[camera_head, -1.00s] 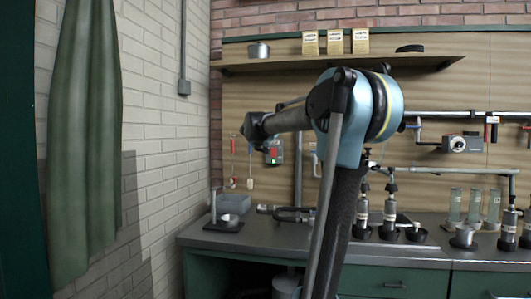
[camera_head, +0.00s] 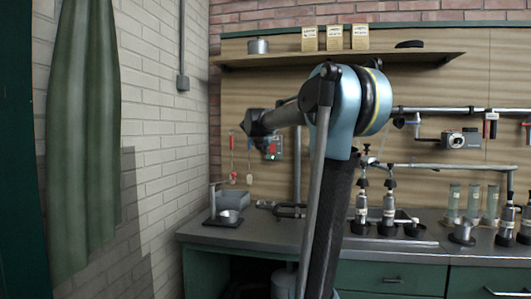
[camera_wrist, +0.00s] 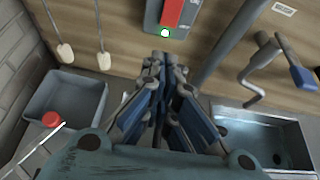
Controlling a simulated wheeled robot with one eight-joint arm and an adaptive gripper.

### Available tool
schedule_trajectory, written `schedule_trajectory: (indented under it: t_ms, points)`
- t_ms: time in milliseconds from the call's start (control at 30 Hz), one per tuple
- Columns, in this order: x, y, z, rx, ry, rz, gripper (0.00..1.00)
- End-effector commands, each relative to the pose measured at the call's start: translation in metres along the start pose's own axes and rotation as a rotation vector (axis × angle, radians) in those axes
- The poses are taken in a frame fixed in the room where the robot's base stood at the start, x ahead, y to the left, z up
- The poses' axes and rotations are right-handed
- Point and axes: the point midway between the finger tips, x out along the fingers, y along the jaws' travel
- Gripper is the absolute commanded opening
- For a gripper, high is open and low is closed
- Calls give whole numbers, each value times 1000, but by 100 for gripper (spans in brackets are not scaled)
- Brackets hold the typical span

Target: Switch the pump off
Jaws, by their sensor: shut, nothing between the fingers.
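The switch box (camera_wrist: 152,18) is a grey box on the wooden back panel with a red switch piece (camera_wrist: 173,12) and a lit green lamp (camera_wrist: 165,33). In the head view the box (camera_head: 277,145) hangs above the left end of the bench, with red and green showing. My gripper (camera_wrist: 169,66) is shut and empty in the wrist view. Its fingertips are just below the lamp end of the box in the picture; I cannot tell whether they touch it. In the head view I cannot make out the gripper.
A grey bin (camera_wrist: 85,90) and a metal sink-like tray (camera_wrist: 245,118) lie below on either side. Bottles (camera_head: 389,208) stand on the bench.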

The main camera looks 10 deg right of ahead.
Motion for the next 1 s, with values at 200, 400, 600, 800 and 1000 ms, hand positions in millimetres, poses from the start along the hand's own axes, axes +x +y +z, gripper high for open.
schedule_trajectory:
  t_ms: [200,400,600,800,1000]
  points:
    - [36,0,0,2,-1,-1,0]
    - [68,0,0,1,-1,-2,0]
    - [95,-1,5,1,-1,-2,0]
    - [111,-1,10,1,0,-1,0]
    - [116,-1,12,0,-1,-1,0]
